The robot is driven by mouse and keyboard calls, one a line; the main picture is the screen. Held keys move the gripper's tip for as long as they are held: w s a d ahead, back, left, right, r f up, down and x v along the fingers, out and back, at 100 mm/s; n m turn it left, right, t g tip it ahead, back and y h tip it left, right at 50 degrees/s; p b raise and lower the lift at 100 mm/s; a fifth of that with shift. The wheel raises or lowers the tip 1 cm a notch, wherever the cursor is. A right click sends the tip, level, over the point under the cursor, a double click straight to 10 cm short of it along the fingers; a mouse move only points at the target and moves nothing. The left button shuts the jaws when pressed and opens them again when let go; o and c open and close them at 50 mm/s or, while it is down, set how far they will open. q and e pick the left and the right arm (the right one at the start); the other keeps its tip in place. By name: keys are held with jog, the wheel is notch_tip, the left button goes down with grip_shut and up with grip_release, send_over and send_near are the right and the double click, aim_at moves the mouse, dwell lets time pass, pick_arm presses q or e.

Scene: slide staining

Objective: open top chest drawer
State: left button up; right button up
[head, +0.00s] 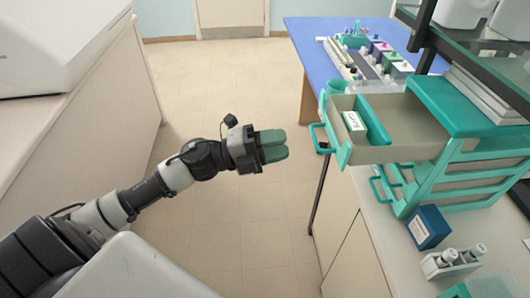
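The chest (468,108) is a teal frame with beige drawers on the right-hand counter. Its top drawer (352,155) is pulled out to the left, and its inside shows. A small white box with a green label (354,122) and a teal insert (372,118) sit in it. The top drawer's teal handle (317,139) is at its left end. My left gripper (275,145) is in the air left of this handle, apart from it. Its two green fingers lie together with nothing seen between them. My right gripper is not in view.
Lower drawers with teal handles (378,192) look closed. A blue table (309,37) with staining items is behind. Open floor (225,95) lies between the counters.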

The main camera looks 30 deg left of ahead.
pick_arm(q)
jog(key=shift+b+v, duration=0.35)
jog(key=shift+v, duration=1.15)
jog(key=w+a+f+n+t+y, duration=0.1)
jog(key=a+f+n+y, duration=0.35)
jog(key=f, duration=0.45)
jog(key=w+a+f+n+t+y, duration=0.1)
jog(key=a+f+n+y, duration=0.25)
jog(key=f+n, duration=0.45)
jog(key=w+a+f+n+t+y, duration=0.15)
jog(key=a+f+n+y, duration=0.3)
jog(key=f, duration=0.65)
jog(key=s+d+f+n+g+y, duration=0.1)
jog(key=s+f+n+g+y, duration=0.1)
jog(key=s+f, duration=0.5)
jog(key=s+f+n+g+y, duration=0.2)
jog(key=s+f, duration=0.1)
jog(key=f, duration=0.7)
jog(key=s+d+f+n+g, duration=0.1)
jog(key=s+d+f+g, duration=0.2)
jog(key=s+f, duration=0.3)
jog(key=s+d+f+n+g, duration=0.2)
jog(key=s+d+f+g, duration=0.2)
jog(key=s, duration=1)
jog(key=s+d+f+n+g, duration=0.2)
jog(key=s+d+f, duration=0.3)
jog(key=s+f, duration=0.3)
jog(key=shift+s+g, duration=0.65)
jog(key=shift+s, duration=0.4)
